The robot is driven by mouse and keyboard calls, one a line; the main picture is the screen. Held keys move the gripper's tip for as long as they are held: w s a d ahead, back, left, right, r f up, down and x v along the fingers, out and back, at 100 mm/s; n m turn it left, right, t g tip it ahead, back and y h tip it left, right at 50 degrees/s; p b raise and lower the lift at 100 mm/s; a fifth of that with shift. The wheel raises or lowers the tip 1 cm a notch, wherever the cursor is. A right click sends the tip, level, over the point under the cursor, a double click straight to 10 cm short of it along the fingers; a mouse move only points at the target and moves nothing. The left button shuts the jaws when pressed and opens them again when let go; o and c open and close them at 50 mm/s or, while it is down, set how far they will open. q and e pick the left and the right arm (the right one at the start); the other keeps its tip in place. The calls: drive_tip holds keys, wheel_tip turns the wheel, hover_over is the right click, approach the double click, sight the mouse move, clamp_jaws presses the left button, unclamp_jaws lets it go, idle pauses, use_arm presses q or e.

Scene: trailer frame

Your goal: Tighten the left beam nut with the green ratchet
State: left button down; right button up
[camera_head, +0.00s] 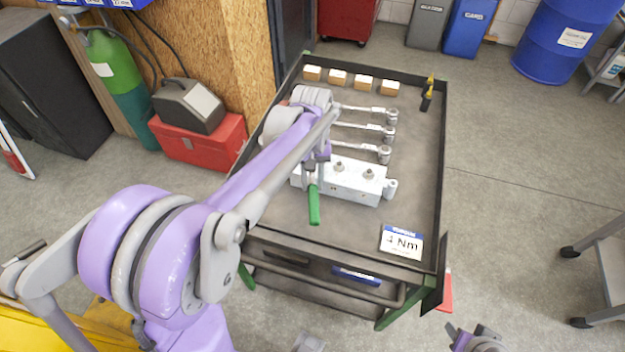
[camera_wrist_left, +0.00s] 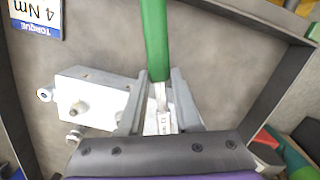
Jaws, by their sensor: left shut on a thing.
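The silver-white beam (camera_head: 350,182) lies on the cart's top, with two nuts (camera_head: 340,168) (camera_head: 368,171) visible on it. Its left end is behind my left gripper (camera_head: 312,172), so a nut there cannot be seen. My left gripper is shut on the green ratchet (camera_head: 314,206), whose green handle points toward the cart's front edge. In the left wrist view the fingers (camera_wrist_left: 160,102) grip the ratchet's metal shank just below the green handle (camera_wrist_left: 154,40). The beam (camera_wrist_left: 100,92) shows to the left of the fingers. The ratchet's head is hidden.
The cart has a raised rim (camera_head: 441,150). The cart's right side is mostly clear.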

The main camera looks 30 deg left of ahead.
use_arm(q)
drive_tip(key=shift+s+r, duration=0.1)
drive_tip(key=shift+r, duration=0.3)
use_arm(e)
drive_tip(key=shift+r, duration=0.35)
use_arm(q)
drive_tip(key=shift+r+p, duration=0.3)
drive_tip(key=shift+p, duration=0.1)
use_arm(e)
drive_tip(key=shift+w+r, duration=0.1)
drive_tip(key=shift+r, duration=0.1)
use_arm(q)
drive_tip(key=shift+r+p, duration=0.3)
drive_tip(key=shift+r, duration=0.1)
use_arm(e)
drive_tip(key=shift+w+r, duration=0.1)
drive_tip(key=shift+r, duration=0.2)
use_arm(q)
drive_tip(key=shift+r, duration=0.25)
use_arm(e)
drive_tip(key=shift+r, duration=0.2)
use_arm(q)
drive_tip(key=shift+r+p, duration=1.35)
drive_tip(key=shift+r, duration=0.7)
use_arm(e)
drive_tip(key=r, duration=0.1)
drive_tip(key=w+r, duration=0.1)
drive_tip(key=r, duration=0.1)
use_arm(q)
drive_tip(key=shift+f, duration=0.1)
